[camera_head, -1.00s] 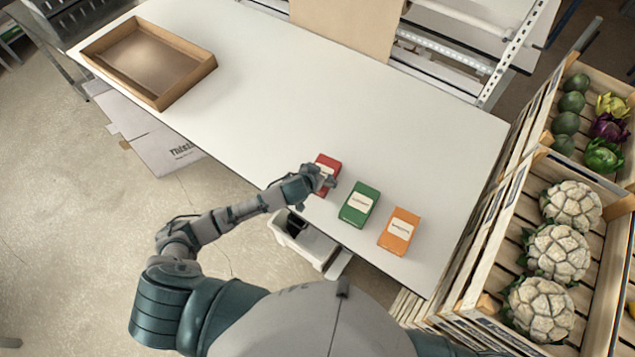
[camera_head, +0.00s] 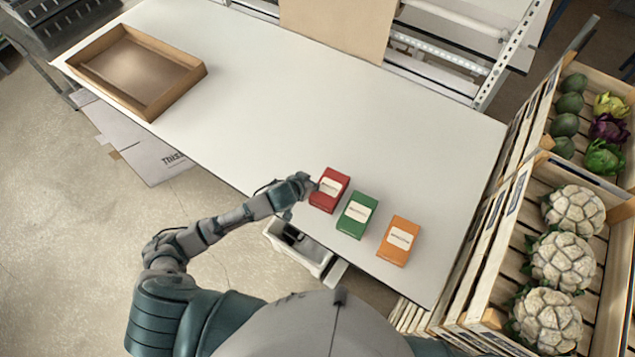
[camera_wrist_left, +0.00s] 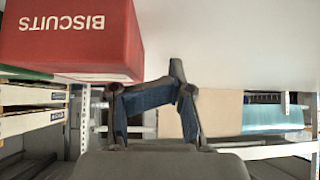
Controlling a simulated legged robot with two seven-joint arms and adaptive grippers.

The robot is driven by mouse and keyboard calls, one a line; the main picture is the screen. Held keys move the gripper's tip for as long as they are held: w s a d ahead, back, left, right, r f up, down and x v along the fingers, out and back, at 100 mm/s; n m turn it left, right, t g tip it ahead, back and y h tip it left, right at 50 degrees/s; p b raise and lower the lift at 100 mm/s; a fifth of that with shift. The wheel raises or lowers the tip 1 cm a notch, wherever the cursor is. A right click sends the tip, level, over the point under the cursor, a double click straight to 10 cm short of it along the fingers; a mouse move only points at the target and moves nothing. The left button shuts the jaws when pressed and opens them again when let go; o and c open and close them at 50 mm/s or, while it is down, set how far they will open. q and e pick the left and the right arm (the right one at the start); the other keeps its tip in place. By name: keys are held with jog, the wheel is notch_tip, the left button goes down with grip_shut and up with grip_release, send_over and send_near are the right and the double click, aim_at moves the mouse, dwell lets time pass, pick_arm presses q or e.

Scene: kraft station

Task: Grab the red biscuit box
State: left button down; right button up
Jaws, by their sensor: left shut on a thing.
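The red biscuit box (camera_head: 330,190) lies on the white table, at the left end of a row of three boxes. It also fills the upper left of the left wrist view (camera_wrist_left: 70,40), its "BISCUITS" label upside down. My left gripper (camera_head: 313,186) is at the box's left side in the head view. In the wrist view the two fingers (camera_wrist_left: 146,75) reach up at the box's near corner, shut on it; the exact contact is hard to make out. My right gripper is not in view.
A green box (camera_head: 357,215) stands close to the right of the red one, then an orange box (camera_head: 398,241). A brown tray (camera_head: 185,90) sits at the table's far left. Crates with cauliflowers (camera_head: 562,260) border the right. The table's middle (camera_head: 300,100) is clear.

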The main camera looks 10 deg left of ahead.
pick_arm(q)
jog(key=s+a, duration=0.1)
jog(key=a, duration=0.3)
jog(key=s+a+r+b, duration=0.1)
jog(key=s+a, duration=0.1)
jog(key=a, duration=0.2)
jog(key=s+a+b, duration=0.1)
jog(key=a, duration=0.3)
jog(key=shift+s+r, duration=0.35)
jog(key=shift+r, duration=0.05)
jog(key=shift+s+a+r+b, duration=0.1)
jog(key=shift+s+a+b, duration=0.05)
jog(key=shift+a, duration=0.25)
jog(key=shift+s+a+r+b, duration=0.1)
jog(key=shift+a+b, duration=0.05)
jog(key=shift+a, duration=0.4)
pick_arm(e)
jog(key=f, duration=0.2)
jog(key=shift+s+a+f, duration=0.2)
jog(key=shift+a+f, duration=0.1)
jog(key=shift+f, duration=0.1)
pick_arm(q)
jog(key=shift+a, duration=0.1)
jog(key=c, duration=0.9)
grip_release()
jog(key=o, duration=0.4)
jog(key=shift+o, duration=0.6)
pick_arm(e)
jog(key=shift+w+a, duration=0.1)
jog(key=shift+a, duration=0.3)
